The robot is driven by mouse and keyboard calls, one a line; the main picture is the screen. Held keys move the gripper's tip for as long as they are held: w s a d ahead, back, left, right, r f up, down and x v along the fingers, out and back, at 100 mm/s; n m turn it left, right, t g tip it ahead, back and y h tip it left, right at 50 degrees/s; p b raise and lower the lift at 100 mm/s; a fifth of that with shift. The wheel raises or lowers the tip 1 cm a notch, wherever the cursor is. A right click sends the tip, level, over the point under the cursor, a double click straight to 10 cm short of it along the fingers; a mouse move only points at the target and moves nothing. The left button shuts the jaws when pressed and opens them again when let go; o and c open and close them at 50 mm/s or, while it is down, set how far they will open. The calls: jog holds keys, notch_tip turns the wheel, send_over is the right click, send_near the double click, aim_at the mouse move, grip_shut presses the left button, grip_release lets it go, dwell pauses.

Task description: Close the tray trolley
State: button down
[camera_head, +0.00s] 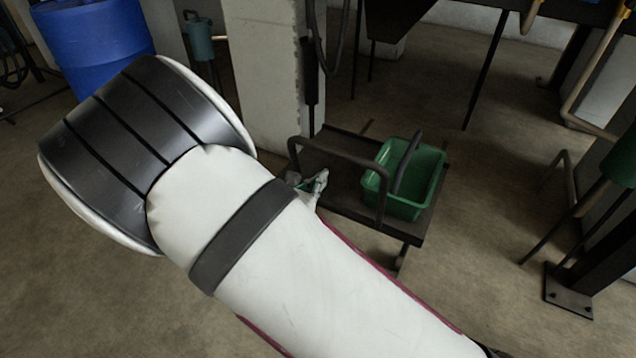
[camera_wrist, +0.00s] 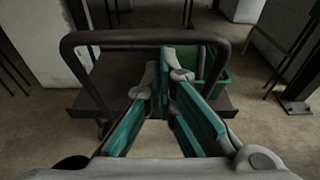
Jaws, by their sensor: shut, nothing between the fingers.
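The tray trolley (camera_head: 345,196) is a low dark platform beside the concrete pillar, with a bent dark tube handle (camera_head: 340,157) at its near end. In the wrist view the handle (camera_wrist: 120,37) spans in front of my gripper, with the trolley deck (camera_wrist: 82,106) behind and below. My gripper (camera_head: 318,186) is mostly hidden by my arm in the head view, close to the handle's left part. Its teal-padded fingers (camera_wrist: 168,70) are shut and empty, tips just below the bar in the wrist view. I cannot tell whether they touch it.
A green bin (camera_head: 408,190) with a dark handle sits on the trolley; it also shows in the wrist view (camera_wrist: 215,82). A concrete pillar (camera_head: 262,75) stands behind. A blue barrel (camera_head: 95,42) is at upper left. A post foot (camera_head: 568,292) stands right. Floor between is clear.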

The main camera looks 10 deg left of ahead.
aim_at(342, 158)
jog(key=b+x, duration=0.3)
jog(key=x, duration=0.7)
jog(key=shift+w, duration=0.15)
